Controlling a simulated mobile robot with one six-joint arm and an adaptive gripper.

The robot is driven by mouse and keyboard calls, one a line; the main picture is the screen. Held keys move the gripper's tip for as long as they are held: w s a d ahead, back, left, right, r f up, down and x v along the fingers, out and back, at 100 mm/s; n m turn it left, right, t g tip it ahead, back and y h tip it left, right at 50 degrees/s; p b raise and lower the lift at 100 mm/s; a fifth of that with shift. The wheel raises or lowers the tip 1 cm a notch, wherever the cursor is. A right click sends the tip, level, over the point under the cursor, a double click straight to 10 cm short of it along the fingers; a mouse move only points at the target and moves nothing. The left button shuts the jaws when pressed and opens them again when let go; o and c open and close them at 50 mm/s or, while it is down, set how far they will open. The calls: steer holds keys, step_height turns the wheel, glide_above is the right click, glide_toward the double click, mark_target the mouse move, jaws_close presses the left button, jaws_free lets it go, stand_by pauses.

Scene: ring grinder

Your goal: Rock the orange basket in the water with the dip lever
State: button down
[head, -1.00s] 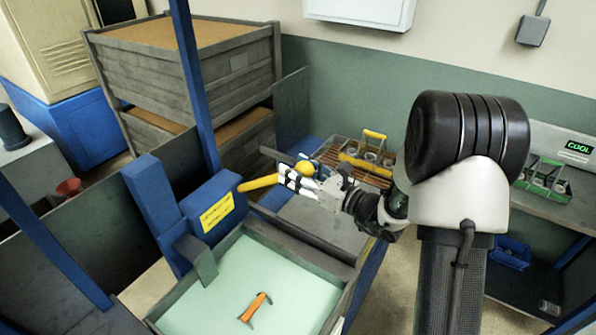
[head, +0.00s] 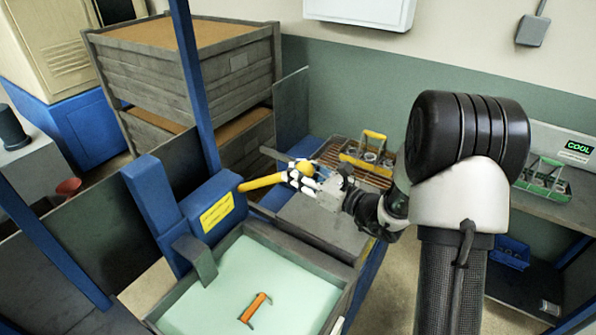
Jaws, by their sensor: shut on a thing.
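The dip lever (head: 260,182) is a yellow bar that sticks out to the right from the blue housing, with a yellow ball at its end. My gripper (head: 296,177) is shut on the lever near the ball; its fingers partly hide the lever there. The orange basket (head: 256,308) is in the pale green water (head: 285,278) of the grey tank. Only its orange handle and small dark ends show clearly; the rest is hidden under the water.
The blue lever housing (head: 213,208) with a yellow label stands at the tank's back left. A tray with yellow-handled baskets (head: 374,134) lies behind my gripper. Stacked grey crates (head: 190,75) stand behind.

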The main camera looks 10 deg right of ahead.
steer(key=s+d+f+b, duration=0.1)
steer(key=f+b, duration=0.2)
steer(key=f, duration=0.2)
steer(key=s+d+f+b, duration=0.2)
steer(key=f+b, duration=0.1)
steer(key=f, duration=0.2)
steer(key=shift+s+d, duration=0.25)
steer(key=shift+s, duration=0.05)
steer(key=c, duration=1.1)
jaws_free()
steer(key=shift+r, duration=0.2)
steer(key=shift+o, duration=0.2)
steer(key=shift+d, duration=0.1)
steer(key=v, duration=1.2)
steer(key=shift+o, duration=0.3)
